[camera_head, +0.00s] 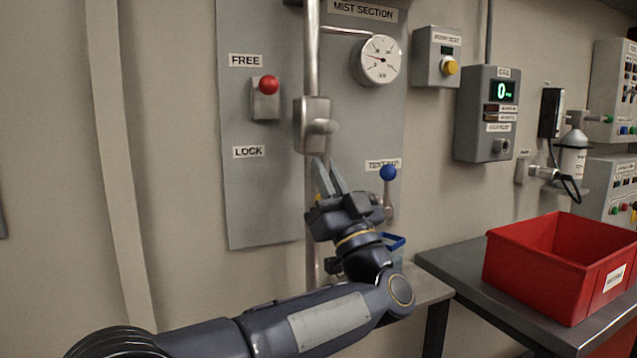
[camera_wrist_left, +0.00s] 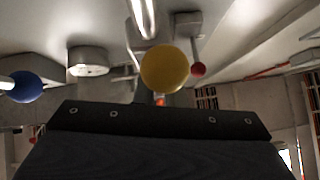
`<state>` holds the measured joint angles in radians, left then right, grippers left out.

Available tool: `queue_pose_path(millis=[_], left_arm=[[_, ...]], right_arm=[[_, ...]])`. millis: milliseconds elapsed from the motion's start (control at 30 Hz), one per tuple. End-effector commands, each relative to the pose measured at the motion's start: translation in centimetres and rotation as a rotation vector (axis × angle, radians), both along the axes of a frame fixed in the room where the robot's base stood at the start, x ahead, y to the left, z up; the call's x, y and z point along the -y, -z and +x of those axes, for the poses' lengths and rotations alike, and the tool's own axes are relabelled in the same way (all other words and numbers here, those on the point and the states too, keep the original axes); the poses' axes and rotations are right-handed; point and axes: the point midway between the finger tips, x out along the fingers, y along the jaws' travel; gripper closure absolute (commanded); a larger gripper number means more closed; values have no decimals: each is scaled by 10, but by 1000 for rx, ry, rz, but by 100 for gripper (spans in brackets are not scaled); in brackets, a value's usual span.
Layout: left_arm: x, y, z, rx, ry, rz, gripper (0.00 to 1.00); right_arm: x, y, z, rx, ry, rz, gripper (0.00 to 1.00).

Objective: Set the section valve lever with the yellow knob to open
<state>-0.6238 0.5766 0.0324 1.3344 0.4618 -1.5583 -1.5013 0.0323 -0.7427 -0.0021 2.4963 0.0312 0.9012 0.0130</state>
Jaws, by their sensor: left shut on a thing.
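The section valve (camera_head: 313,118) is a grey metal body on the vertical pipe, under the MIST SECTION sign. Its lever is mostly hidden behind my left gripper in the head view. The yellow knob (camera_wrist_left: 165,68) shows large in the left wrist view, just beyond the dark gripper body. In the head view only a trace of yellow shows beside the gripper. My left gripper (camera_head: 326,172) is just below the valve body, fingers pointing up, shut on the yellow-knobbed lever. The exact contact is hidden. My right gripper is not in view.
A red-knobbed lever (camera_head: 268,87) sits left of the valve, between FREE and LOCK labels, knob up. A blue-knobbed lever (camera_head: 388,175) stands close right of my gripper. A gauge (camera_head: 379,60) is above right. A red crate (camera_head: 560,262) stands on a bench at right.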

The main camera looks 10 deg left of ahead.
Motion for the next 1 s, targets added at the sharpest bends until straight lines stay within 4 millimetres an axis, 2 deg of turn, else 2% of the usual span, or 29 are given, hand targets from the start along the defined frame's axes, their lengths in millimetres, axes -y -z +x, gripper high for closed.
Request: queue_pose_path(millis=[300,733,767,900,1000], left_arm=[[6,0,4,46,2,-72,100],[6,-1,4,54,3,-80,100],[6,-1,4,54,3,-80,89],[6,-1,4,53,3,-80,70],[6,-1,4,54,2,-79,69]], right_arm=[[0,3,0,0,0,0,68],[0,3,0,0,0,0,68],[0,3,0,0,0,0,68],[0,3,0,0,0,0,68],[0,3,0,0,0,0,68]])
